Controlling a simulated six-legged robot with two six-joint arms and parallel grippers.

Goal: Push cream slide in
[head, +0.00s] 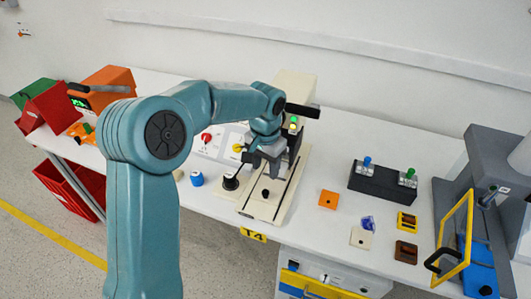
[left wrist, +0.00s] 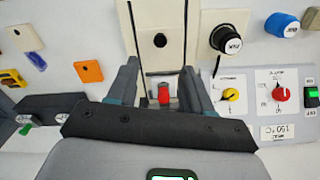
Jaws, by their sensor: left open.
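The cream slide (head: 266,193) is a flat cream plate with a dark round spot or knob, lying between two dark rails on a cream base (head: 246,217) near the table's front edge. In the left wrist view the slide (left wrist: 150,15) is at the top, beyond the fingertips. My left gripper (head: 263,166) is over the rear of the slide, pointing down. In the left wrist view its fingers (left wrist: 159,68) are apart with nothing held. A small red part (left wrist: 164,93) shows between and below them. Whether the fingers touch the slide I cannot tell. My right gripper is not in view.
A cream machine body (head: 294,86) with a black bar and lit lamps stands behind. A black knob (head: 231,182) and blue knob (head: 196,179) sit left of the slide. An orange square (head: 328,199) and a black switch box (head: 382,184) are at right.

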